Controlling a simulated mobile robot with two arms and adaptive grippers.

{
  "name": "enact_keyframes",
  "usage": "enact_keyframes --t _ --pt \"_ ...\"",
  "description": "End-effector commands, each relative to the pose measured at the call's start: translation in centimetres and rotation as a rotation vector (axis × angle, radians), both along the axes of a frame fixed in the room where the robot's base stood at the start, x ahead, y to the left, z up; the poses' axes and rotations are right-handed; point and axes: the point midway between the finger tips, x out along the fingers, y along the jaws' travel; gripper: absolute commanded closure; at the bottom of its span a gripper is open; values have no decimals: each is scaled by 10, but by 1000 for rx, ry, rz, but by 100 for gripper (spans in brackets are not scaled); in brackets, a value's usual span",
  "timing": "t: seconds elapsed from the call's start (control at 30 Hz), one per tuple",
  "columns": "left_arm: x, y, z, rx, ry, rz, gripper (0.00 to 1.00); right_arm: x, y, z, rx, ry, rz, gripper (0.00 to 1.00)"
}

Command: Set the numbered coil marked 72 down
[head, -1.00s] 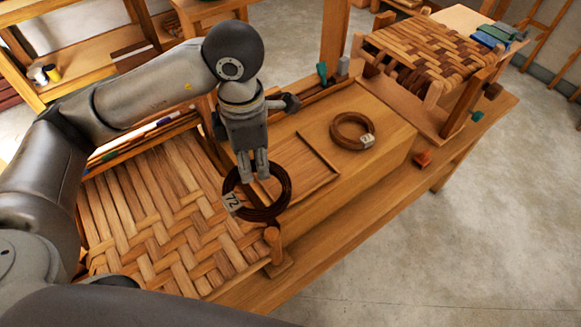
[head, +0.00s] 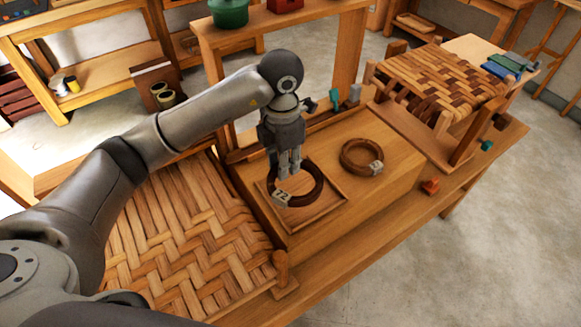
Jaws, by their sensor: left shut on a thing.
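The dark brown coil marked 72 (head: 320,186) hangs from my left gripper (head: 290,171), which is shut on it at its far side. Its pale tag faces the camera at the lower left. The coil is over the shallow square wooden tray (head: 320,215) on the wooden block. I cannot tell whether the coil touches the tray floor. My right gripper is not in view.
A second, lighter brown coil (head: 347,163) with a pale tag lies on the block (head: 375,190) to the right. A woven seat (head: 180,240) is at left front; another woven stool (head: 440,80) stands at back right. An orange item (head: 430,187) lies on the bench.

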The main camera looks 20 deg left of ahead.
Motion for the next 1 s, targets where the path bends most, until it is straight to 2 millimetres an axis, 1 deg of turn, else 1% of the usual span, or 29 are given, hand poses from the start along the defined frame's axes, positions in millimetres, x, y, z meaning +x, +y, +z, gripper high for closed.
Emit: enact_keyframes --t 0.03,0.1,0.2,0.3,0.53,0.63,0.8,1.0 --pt "5 -1 -9 1 11 1 100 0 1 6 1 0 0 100" --pt "15 0 -21 1 9 1 100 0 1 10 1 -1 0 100" --pt "26 0 -35 1 7 -1 100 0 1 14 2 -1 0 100" --pt "33 0 -43 0 5 -1 100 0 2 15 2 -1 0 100" --pt "42 0 -55 1 4 -2 100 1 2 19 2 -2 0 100" --pt "41 0 -67 1 9 -2 100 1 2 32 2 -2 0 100" --pt "42 0 -83 1 5 -2 100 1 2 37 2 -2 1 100" --pt "42 0 -85 0 2 -3 100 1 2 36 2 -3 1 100"
